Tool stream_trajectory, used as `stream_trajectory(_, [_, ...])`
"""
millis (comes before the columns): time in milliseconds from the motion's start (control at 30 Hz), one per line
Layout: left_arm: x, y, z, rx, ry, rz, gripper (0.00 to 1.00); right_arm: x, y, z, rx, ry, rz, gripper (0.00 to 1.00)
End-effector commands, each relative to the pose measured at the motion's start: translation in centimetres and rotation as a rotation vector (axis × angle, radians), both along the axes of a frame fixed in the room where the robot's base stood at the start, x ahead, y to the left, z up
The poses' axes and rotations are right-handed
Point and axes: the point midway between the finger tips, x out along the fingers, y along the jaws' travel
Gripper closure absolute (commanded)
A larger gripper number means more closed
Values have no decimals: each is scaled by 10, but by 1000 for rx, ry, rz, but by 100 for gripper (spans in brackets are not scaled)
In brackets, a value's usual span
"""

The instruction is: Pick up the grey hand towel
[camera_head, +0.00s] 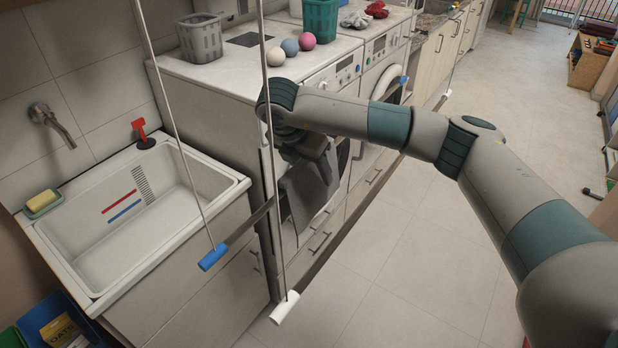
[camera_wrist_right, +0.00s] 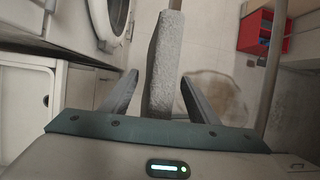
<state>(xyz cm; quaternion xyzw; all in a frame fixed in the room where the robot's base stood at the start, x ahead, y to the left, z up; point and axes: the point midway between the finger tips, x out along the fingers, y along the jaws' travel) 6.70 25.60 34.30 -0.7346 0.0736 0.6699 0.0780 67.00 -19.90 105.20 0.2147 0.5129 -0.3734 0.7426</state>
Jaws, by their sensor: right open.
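The grey hand towel (camera_head: 312,192) hangs over a rail of the suspended drying rack (camera_head: 340,238), in front of the washing machines. In the right wrist view the towel (camera_wrist_right: 163,65) is a thick grey strip running between my fingers. My right gripper (camera_wrist_right: 160,92) is open, with one finger on each side of the towel and a visible gap at least on the right. In the head view my right gripper (camera_head: 310,150) is at the towel's upper part, partly hidden by my own wrist. My left gripper is not in view.
A white sink (camera_head: 110,262) stands at the left. Washing machines (camera_head: 235,75) stand behind the rack, with coloured balls (camera_head: 290,47) and baskets (camera_head: 200,38) on top. Thin rack cords (camera_head: 270,150) hang close to my right arm. The tiled floor (camera_head: 430,250) at the right is mostly clear.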

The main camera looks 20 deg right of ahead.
Motion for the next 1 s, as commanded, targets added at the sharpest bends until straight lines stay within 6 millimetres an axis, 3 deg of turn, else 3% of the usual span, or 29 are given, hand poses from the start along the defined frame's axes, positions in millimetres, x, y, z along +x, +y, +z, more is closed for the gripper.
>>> stream_trajectory(367, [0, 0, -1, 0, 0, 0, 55, 0, 0, 0, 0, 0, 0, 48])
stream_trajectory(500, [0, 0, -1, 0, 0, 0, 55, 0, 0, 0, 0, 0, 0, 81])
stream_trajectory(567, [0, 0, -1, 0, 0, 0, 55, 0, 0, 0, 0, 0, 0, 91])
stream_trajectory(1000, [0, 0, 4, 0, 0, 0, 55, 0, 0, 3, 0, 0, 0, 91])
